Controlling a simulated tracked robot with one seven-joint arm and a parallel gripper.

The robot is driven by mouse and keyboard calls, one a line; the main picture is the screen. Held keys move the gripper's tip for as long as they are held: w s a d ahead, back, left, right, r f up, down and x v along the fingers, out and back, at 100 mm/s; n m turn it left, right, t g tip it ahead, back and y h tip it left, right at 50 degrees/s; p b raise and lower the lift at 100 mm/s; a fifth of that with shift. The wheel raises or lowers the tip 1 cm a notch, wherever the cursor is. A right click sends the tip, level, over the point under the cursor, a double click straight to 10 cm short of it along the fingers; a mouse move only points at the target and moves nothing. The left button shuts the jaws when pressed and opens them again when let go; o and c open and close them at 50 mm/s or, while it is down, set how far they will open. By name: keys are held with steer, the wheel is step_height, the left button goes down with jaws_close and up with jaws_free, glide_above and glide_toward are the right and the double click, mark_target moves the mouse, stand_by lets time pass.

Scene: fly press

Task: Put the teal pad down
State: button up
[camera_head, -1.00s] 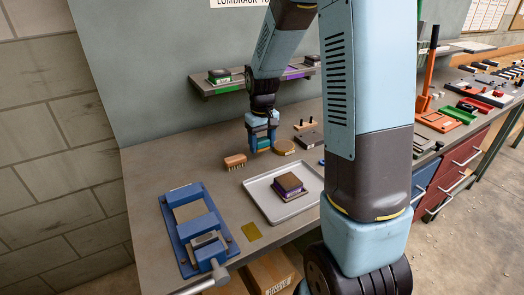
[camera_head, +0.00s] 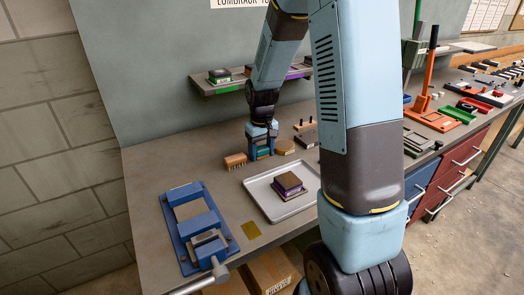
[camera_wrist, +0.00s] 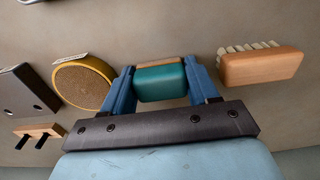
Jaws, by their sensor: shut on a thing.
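The teal pad (camera_wrist: 160,84) is a small rounded block with a tan layer along its far side. My gripper (camera_wrist: 161,82) is shut on it, with one blue finger at each end. In the head view my gripper (camera_head: 260,154) points down low over the bench, behind the tray, and the teal pad (camera_head: 263,151) shows between its fingers. I cannot tell for sure whether the pad touches the bench top.
A wooden brush (camera_head: 235,161) lies just left of my gripper, and a round tan disc (camera_head: 284,147) just right. A grey tray (camera_head: 262,194) holding a stacked purple and brown block (camera_head: 289,184) is in front. A blue vise (camera_head: 197,228) stands at the front left.

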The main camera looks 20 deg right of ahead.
mark_target(262, 148)
steer(key=shift+s+f, duration=0.35)
steer(key=shift+f, duration=0.2)
steer(key=o, duration=0.7)
steer(key=shift+c, duration=0.2)
steer(key=o, duration=0.4)
steer(key=shift+r, duration=0.1)
steer(key=shift+o, duration=0.3)
step_height(262, 148, up, 12)
steer(key=shift+w, duration=0.4)
steer(key=s+r+t, duration=0.1)
steer(key=s+r, duration=0.3)
steer(key=s, duration=0.4)
steer(key=s+r+m+t, duration=0.1)
steer(key=s+r+t, duration=0.1)
steer(key=s+r, duration=0.3)
steer(key=s+r+m+t, duration=0.1)
steer(key=s+r, duration=0.3)
steer(key=s, duration=0.8)
steer(key=shift+r+t, duration=0.2)
steer(key=shift+t, duration=0.5)
